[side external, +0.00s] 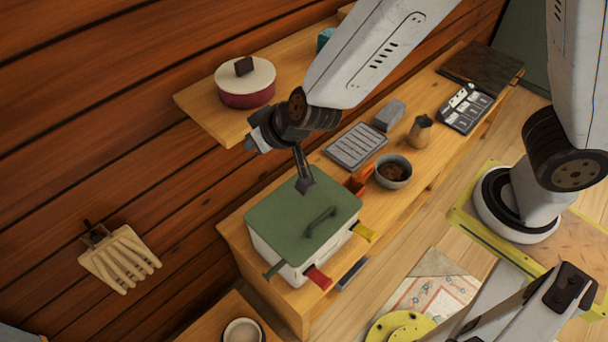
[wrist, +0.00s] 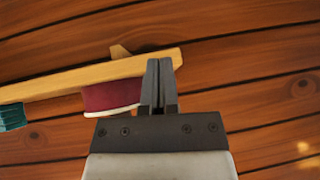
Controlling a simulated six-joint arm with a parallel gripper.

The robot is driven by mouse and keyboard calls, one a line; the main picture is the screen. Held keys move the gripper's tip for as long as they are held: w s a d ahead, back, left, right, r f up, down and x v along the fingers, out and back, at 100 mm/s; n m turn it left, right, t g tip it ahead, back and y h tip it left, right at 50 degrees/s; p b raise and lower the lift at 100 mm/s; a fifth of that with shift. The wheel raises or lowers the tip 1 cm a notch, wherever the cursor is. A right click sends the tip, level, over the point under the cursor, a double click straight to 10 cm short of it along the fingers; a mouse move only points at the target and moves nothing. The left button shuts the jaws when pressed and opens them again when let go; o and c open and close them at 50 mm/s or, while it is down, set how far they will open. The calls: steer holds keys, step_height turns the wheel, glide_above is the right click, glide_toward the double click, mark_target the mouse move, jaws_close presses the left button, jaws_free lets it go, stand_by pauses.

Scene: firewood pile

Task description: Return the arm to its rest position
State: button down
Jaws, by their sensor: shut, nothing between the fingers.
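My gripper (side external: 306,183) is shut and empty. In the side external view it hangs in front of the wooden wall, over the green-lidded white box (side external: 292,215), and appears a little above the lid; the exact gap is hard to tell. In the wrist view my gripper (wrist: 160,66) shows its two dark fingers pressed together, with the plank wall beyond. My arm reaches in from the upper right, its base standing on a yellow-edged board (side external: 470,222) at the right.
A red pot with a pale lid (side external: 246,85) stands on a shelf (side external: 205,108) left of my wrist. The bench holds a bowl (side external: 393,171), a grey slotted tray (side external: 356,146), a small jug (side external: 420,132) and a panel (side external: 466,108). A wooden rack (side external: 120,260) hangs on the wall.

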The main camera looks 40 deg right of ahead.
steer(key=s+d+g, duration=0.2)
steer(key=s+d, duration=0.3)
steer(key=d, duration=0.5)
steer(key=s+d+g+h, duration=0.1)
steer(key=s+d+g, duration=0.2)
steer(key=d, duration=0.8)
steer(key=s, duration=0.2)
steer(key=shift+s+g+h, duration=0.3)
steer(key=shift+s, duration=0.1)
